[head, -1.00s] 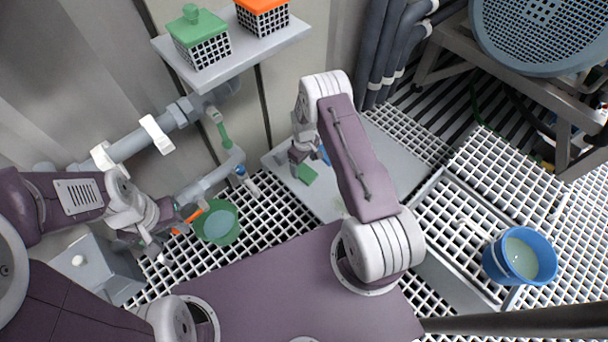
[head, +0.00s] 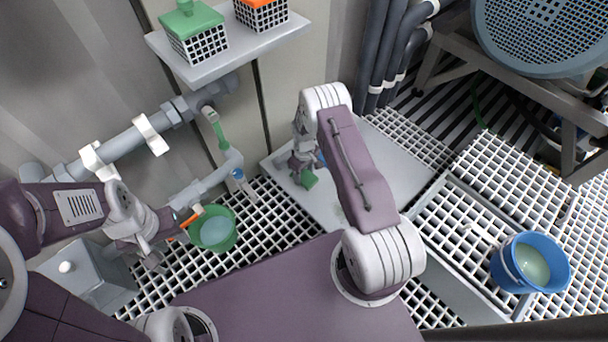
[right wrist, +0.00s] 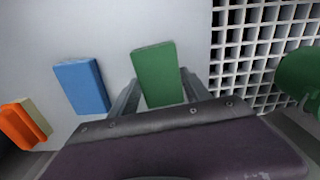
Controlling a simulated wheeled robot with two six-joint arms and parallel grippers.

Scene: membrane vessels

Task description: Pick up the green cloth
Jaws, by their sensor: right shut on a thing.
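The green cloth (head: 309,180) is a small block-like piece beside the tip of my right arm in the head view. My right gripper (head: 301,166) is shut on it, above the light grey board (head: 350,205). In the right wrist view the green cloth (right wrist: 159,74) stands up between the two fingers (right wrist: 160,98). Its lower end is hidden by the gripper body. My left gripper (head: 158,258) is at the left, beside a green bucket; I cannot make out whether its fingers are open.
A green bucket (head: 232,236) and a blue bucket (head: 546,286) hold liquid. A shelf (head: 235,55) carries crates. White grating (head: 275,212) borders the board.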

